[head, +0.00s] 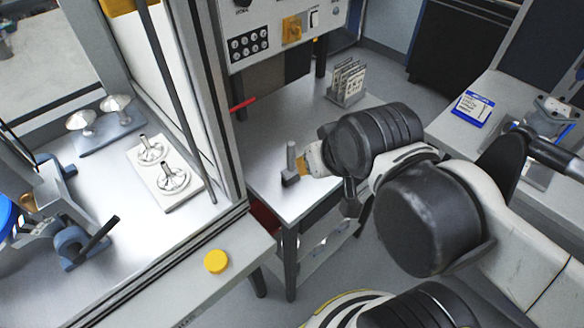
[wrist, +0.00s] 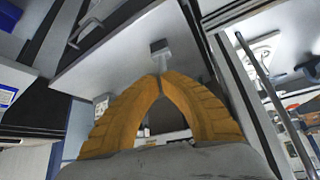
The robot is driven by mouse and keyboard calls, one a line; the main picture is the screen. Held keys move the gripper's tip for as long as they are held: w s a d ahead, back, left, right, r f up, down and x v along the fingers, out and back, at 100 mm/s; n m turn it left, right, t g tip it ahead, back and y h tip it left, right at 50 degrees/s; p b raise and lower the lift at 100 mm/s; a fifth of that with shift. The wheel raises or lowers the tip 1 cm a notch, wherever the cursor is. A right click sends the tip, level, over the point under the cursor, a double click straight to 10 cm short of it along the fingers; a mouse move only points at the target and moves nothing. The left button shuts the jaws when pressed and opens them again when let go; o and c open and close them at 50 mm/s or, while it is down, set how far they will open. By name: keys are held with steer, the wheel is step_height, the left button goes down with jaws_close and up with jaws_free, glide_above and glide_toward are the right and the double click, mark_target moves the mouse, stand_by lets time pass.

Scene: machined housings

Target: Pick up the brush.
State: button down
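The brush (head: 290,179) is a small grey thing with a dark block at the bottom and a thin upright handle. It is near the left front corner of the metal table. In the wrist view the brush (wrist: 160,48) shows just beyond the fingertips, its handle running to where they meet. My gripper (head: 299,165) comes from the right and has orange fingers. In the wrist view the fingertips of my gripper (wrist: 160,77) are drawn together at the handle, shut on it. The fingers hide part of the handle. I cannot tell whether the block touches the table.
The metal table (head: 270,135) is mostly clear, with a rack of plates (head: 347,82) at the back. A machine frame post (head: 217,100) stands close on the left. A yellow button (head: 215,261) is at the front. A blue-and-white box (head: 473,108) lies on the right bench.

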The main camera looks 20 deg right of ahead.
steer(key=c, duration=1.5)
jaws_free()
steer(key=shift+r, duration=0.1)
steer(key=shift+o, duration=1.4)
steer(key=w+r+g+p, duration=0.1)
steer(key=w+r+p, duration=0.1)
steer(key=w+p, duration=0.1)
steer(key=w+m+g+p, duration=0.1)
steer(key=w+p, duration=0.1)
steer(key=shift+w+r+g, duration=0.1)
steer(key=shift+r+g, duration=0.2)
steer(key=shift+r, duration=0.1)
steer(key=m+g+p, duration=0.1)
steer(key=g+p, duration=0.2)
steer(key=p, duration=0.1)
glide_above(291, 159)
steer(key=shift+d+f, duration=0.25)
steer(key=shift+f, duration=0.85)
steer(key=shift+w+f, duration=0.3)
steer(key=shift+f, duration=0.35)
steer(key=f+b, duration=0.1)
steer(key=f, duration=0.2)
steer(key=f+b, duration=0.1)
steer(key=f, duration=0.3)
steer(key=w+f+b, duration=0.1)
steer(key=f, duration=0.2)
steer(key=shift+f, duration=0.25)
